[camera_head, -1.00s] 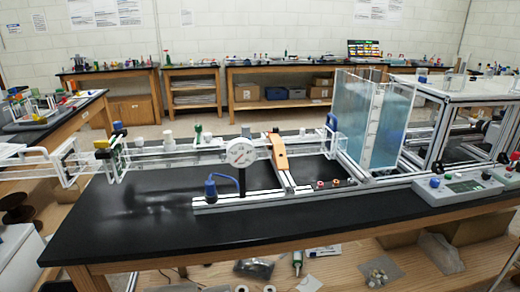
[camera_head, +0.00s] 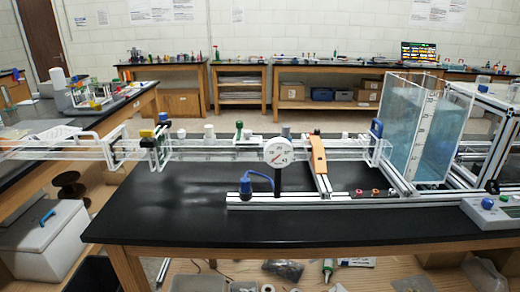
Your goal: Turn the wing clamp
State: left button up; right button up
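The extrusion frame's silver rail (camera_head: 330,199) lies along the black bench top. An orange lever-like piece (camera_head: 319,155) stands tilted against the clear channel (camera_head: 215,150). A round white dial gauge (camera_head: 278,152) is on a black post beside it. A blue fitting (camera_head: 246,187) with a curved blue tube sits at the rail's left end. Small red and dark knobs (camera_head: 375,193) sit on the rail to the right. I cannot tell for sure which part is the wing clamp. Neither of my grippers is in view.
The black-topped bench (camera_head: 160,215) has free room at its left and front. A clear water tank (camera_head: 425,125) stands at the right, beside a control box (camera_head: 492,213). A white bin (camera_head: 50,240) is on the floor at left.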

aim_at(147, 134)
jog(key=j, duration=2.2)
